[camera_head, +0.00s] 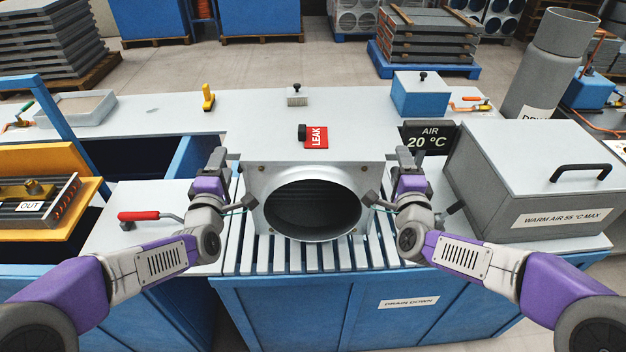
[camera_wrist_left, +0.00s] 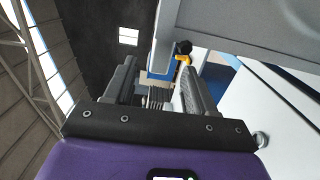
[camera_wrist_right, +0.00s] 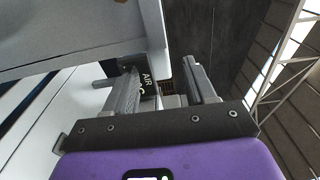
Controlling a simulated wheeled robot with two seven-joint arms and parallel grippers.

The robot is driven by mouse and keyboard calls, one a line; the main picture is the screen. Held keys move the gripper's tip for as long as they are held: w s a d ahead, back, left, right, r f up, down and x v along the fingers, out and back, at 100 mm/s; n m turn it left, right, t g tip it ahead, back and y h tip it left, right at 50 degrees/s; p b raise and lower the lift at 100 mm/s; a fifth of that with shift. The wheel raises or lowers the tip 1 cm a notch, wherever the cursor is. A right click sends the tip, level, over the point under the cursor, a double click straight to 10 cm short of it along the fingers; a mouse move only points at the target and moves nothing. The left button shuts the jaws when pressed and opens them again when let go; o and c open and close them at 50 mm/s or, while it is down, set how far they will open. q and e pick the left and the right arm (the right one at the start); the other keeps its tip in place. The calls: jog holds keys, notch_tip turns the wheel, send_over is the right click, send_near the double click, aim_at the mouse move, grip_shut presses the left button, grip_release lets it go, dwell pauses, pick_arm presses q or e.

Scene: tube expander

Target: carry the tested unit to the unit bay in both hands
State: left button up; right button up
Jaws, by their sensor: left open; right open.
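A grey metal box unit (camera_head: 258,183) with a wide round opening in its front stands on a slatted rack, between my grippers. I take it for the tested unit. My left gripper (camera_head: 217,161) is open at its left side; my right gripper (camera_head: 406,161) is open at its right side. In the left wrist view the open fingers (camera_wrist_left: 158,85) are near the unit's edge (camera_wrist_left: 225,30). In the right wrist view the open fingers (camera_wrist_right: 162,82) are near its other edge (camera_wrist_right: 90,40). I cannot tell whether they touch it. No unit bay is clearly labelled.
A red LEAK card (camera_head: 316,138) lies behind the unit's opening. A grey warm-air box (camera_head: 540,170) and AIR 20 °C display (camera_head: 429,136) stand right. A yellow tray (camera_head: 50,160) holds a finned coil marked OUT (camera_head: 45,205) at left. A red-handled lever (camera_head: 140,216) is left of the rack.

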aim_at(229, 148)
pick_arm(q)
jog(key=shift+w+d, duration=0.15)
jog(key=shift+w, duration=3.45)
pick_arm(e)
jog(key=shift+w+d, duration=0.1)
jog(key=shift+w, duration=3.5)
pick_arm(q)
grip_shut()
pick_arm(e)
grip_shut()
